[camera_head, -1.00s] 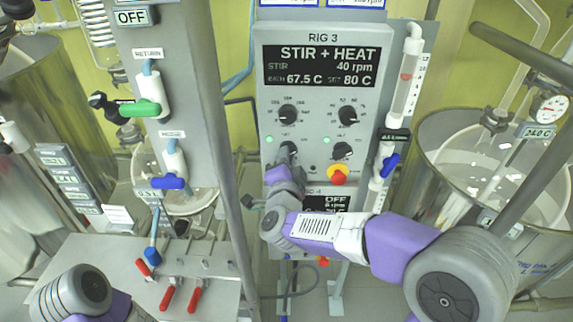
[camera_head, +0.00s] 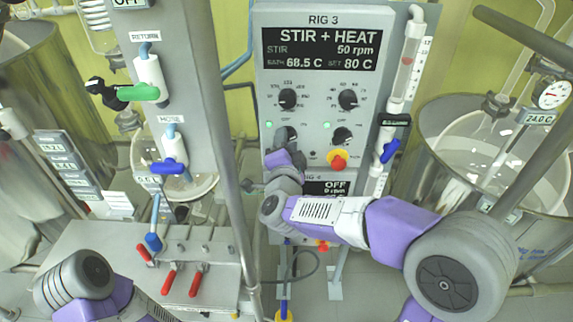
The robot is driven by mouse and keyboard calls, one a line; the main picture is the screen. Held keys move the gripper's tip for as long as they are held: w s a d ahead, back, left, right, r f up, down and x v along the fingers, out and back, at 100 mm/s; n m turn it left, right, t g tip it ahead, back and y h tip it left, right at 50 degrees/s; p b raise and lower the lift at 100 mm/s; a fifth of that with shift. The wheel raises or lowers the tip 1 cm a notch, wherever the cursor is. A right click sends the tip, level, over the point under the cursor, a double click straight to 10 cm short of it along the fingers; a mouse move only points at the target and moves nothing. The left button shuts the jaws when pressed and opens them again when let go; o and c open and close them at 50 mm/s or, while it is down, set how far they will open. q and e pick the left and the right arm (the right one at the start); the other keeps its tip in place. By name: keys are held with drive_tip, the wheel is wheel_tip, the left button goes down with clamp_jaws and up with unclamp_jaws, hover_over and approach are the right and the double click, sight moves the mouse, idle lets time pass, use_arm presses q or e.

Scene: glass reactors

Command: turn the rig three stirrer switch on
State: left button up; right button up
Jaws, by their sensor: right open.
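The rig 3 panel (camera_head: 318,110) is a grey box in the middle of the head view. Its display (camera_head: 320,48) reads STIR + HEAT, 50 rpm, bath 68.5 C, set 80 C. The lower left switch (camera_head: 285,136) has a lit green lamp (camera_head: 268,125) above it. My right gripper (camera_head: 286,155) is open at the foot of this switch; its fingertips are partly hidden, and I cannot tell whether they touch it. Another switch (camera_head: 343,137) with a lit green lamp sits to the right. My left gripper is out of view; only part of that arm shows at lower left.
A red and yellow emergency button (camera_head: 338,161) is close right of my right gripper. The rig 4 display (camera_head: 328,188) below reads OFF. A metal post (camera_head: 232,190) stands left of the panel; a glass tube with a blue valve (camera_head: 390,150) runs along its right side.

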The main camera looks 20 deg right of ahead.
drive_tip(key=s+a+n+p, duration=0.2)
drive_tip(key=s+n+p, duration=0.55)
drive_tip(key=p, duration=0.25)
drive_tip(key=s+f+n+g+y, duration=0.1)
drive_tip(key=f+g, duration=0.2)
drive_tip(key=f, duration=0.6)
drive_tip(key=s+f+n+g+y+b, duration=0.1)
drive_tip(key=f+n+g+y, duration=0.1)
drive_tip(key=f, duration=0.7)
drive_tip(key=s+f+n+g+y, duration=0.1)
drive_tip(key=s+f+g+y, duration=0.1)
drive_tip(key=f, duration=0.8)
drive_tip(key=shift+a+g, duration=0.35)
drive_tip(key=shift+g, duration=0.45)
drive_tip(key=shift+n, duration=0.25)
